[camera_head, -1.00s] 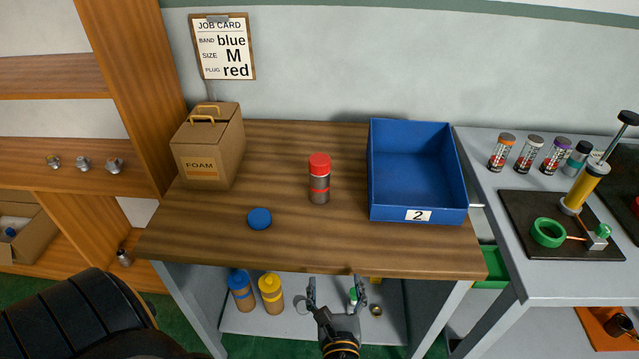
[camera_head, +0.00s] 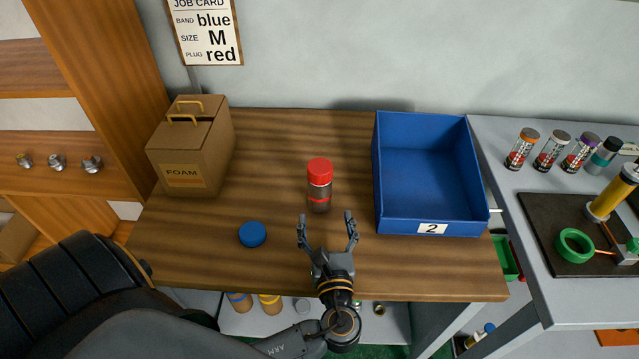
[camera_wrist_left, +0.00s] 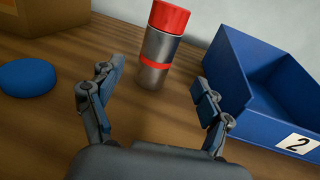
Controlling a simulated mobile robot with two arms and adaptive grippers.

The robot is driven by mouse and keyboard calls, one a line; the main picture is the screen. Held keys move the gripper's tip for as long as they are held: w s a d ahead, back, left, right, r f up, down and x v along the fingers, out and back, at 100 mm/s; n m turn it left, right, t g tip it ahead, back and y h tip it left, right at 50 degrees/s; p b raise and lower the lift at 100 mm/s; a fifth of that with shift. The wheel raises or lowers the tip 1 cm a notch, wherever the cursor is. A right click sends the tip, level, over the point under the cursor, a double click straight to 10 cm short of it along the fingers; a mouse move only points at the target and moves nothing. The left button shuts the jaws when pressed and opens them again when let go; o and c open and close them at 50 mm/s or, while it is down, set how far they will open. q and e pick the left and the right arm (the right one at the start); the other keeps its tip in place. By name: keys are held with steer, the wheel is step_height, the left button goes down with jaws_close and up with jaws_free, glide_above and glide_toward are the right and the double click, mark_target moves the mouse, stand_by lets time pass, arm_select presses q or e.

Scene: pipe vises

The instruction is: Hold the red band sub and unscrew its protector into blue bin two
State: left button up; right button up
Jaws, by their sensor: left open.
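The red band sub (camera_head: 319,194) stands upright on the wooden table, a grey cylinder with a red band. Its red protector (camera_head: 320,168) sits on top of it. Both also show in the left wrist view, the sub (camera_wrist_left: 154,62) straight ahead between the open fingers and the protector (camera_wrist_left: 168,17) above. Blue bin two (camera_head: 432,214) stands to the right of the sub, marked with a "2", and looks empty. My left gripper (camera_head: 328,228) is open and empty, a short way in front of the sub and apart from it. My right gripper is not in view.
A blue cap (camera_head: 252,234) lies on the table left of the gripper. A FOAM box (camera_head: 190,150) stands at the back left. A grey side bench (camera_head: 505,170) with several vials and a black mat is at the right. Table between box and sub is clear.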

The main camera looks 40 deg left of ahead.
mark_target(322, 196)
arm_select(q)
steer(key=x, duration=0.5)
steer(key=p+x, duration=0.2)
steer(key=x, duration=0.3)
steer(key=shift+a, duration=0.25)
steer(key=shift+s+d+r, duration=0.1)
steer(key=shift+c, duration=1.3)
jaws_close()
